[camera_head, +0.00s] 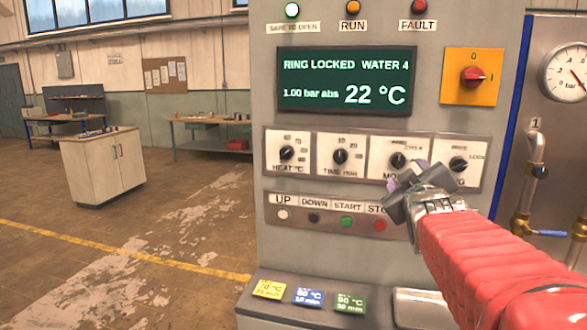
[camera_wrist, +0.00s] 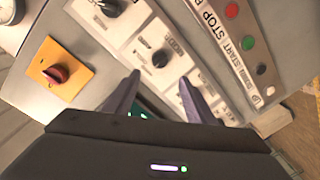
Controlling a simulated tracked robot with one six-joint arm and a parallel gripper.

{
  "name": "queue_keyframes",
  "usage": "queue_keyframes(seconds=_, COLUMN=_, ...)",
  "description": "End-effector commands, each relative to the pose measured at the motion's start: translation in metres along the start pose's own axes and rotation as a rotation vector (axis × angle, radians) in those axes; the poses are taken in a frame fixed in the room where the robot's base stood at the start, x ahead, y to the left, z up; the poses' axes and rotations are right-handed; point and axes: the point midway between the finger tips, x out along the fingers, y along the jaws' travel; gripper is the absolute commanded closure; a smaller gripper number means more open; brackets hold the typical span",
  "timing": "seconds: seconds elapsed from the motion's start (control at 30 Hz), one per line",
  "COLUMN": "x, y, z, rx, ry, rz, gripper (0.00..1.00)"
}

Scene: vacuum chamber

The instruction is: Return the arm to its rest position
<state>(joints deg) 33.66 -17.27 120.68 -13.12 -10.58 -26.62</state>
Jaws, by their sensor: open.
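My red-sleeved arm reaches in from the lower right in the head view. My gripper (camera_head: 408,178) is in front of the control panel (camera_head: 262,171), overlapping the area below the third and fourth knobs. In the wrist view, my gripper (camera_wrist: 158,92) has its two dark fingers apart, with no object held between them. A black knob (camera_wrist: 160,58) on a white plate shows beyond the fingertips. Whether the fingers touch the panel cannot be told.
The display (camera_head: 346,80) reads "RING LOCKED WATER 4", 1.00 bar abs and 22 °C. The red switch (camera_head: 474,76) sits on an orange plate. Coloured cards (camera_head: 308,297) lie on the ledge below. A pipe (camera_head: 530,185) stands at right. Open floor lies left, beyond which is a cabinet (camera_head: 98,170).

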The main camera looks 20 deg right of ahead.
Motion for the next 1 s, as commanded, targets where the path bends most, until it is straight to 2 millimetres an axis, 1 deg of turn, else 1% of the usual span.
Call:
queue_keyframes(seconds=0.2, x=-0.007, y=-0.001, z=0.000, rx=0.000, ry=-0.004, rz=0.003, gripper=0.50)
queue_keyframes(seconds=0.57, x=-0.008, y=0.004, z=0.004, rx=0.008, ry=-0.012, rz=0.010, gripper=0.50)
queue_keyframes(seconds=0.67, x=-0.008, y=0.001, z=0.011, rx=0.037, ry=-0.039, rz=-0.003, gripper=0.50)
queue_keyframes(seconds=0.77, x=-0.009, y=-0.011, z=0.031, rx=0.089, ry=-0.110, rz=-0.037, gripper=0.50)
queue_keyframes(seconds=0.87, x=-0.017, y=-0.032, z=0.063, rx=0.162, ry=-0.223, rz=-0.089, gripper=0.50)
queue_keyframes(seconds=0.9, x=-0.023, y=-0.042, z=0.076, rx=0.193, ry=-0.273, rz=-0.111, gripper=0.50)
queue_keyframes(seconds=0.97, x=-0.036, y=-0.059, z=0.092, rx=0.239, ry=-0.344, rz=-0.149, gripper=0.50)
queue_keyframes(seconds=1.0, x=-0.045, y=-0.072, z=0.101, rx=0.269, ry=-0.390, rz=-0.175, gripper=0.50)
